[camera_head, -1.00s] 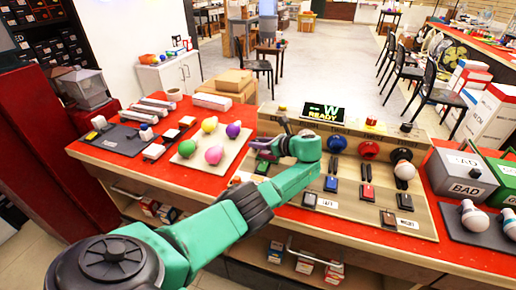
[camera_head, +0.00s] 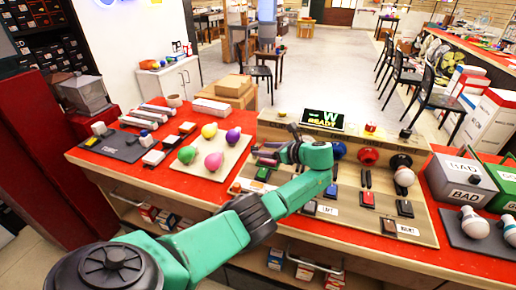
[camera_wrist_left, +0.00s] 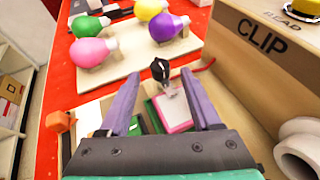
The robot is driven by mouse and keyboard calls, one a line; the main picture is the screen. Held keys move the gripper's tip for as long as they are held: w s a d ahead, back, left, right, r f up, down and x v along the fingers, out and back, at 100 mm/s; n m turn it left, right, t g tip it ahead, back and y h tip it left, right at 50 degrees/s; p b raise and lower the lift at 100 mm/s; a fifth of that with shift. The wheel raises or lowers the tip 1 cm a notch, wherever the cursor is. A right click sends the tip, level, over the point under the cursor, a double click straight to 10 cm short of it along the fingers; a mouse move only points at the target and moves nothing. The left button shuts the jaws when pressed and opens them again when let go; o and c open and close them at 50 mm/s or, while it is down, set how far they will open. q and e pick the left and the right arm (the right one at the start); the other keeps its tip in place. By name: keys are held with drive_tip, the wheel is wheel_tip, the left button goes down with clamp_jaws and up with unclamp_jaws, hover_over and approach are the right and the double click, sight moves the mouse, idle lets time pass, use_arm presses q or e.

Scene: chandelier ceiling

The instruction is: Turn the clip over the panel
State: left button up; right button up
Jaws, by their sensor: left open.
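A small black clip (camera_wrist_left: 160,70) with a pale metal part below it shows in the left wrist view, beside the upright beige panel (camera_wrist_left: 235,75) lettered CLIP. The panel also shows in the head view (camera_head: 270,131), behind the switches. My left gripper (camera_wrist_left: 159,78) is open, its two purple fingers on either side of the clip in the picture; I cannot tell whether they touch it. In the head view my left gripper (camera_head: 268,157) is low in front of the panel's left part, and the clip cannot be made out there. My right gripper is not in view.
Pink and green blocks (camera_wrist_left: 176,115) lie just below the clip. Several coloured bulbs (camera_head: 214,160) stand on a board to the left.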

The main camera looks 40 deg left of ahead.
use_arm(q)
drive_tip(key=v, duration=1.1)
drive_tip(key=shift+b, duration=0.4)
drive_tip(key=shift+s+f, duration=0.1)
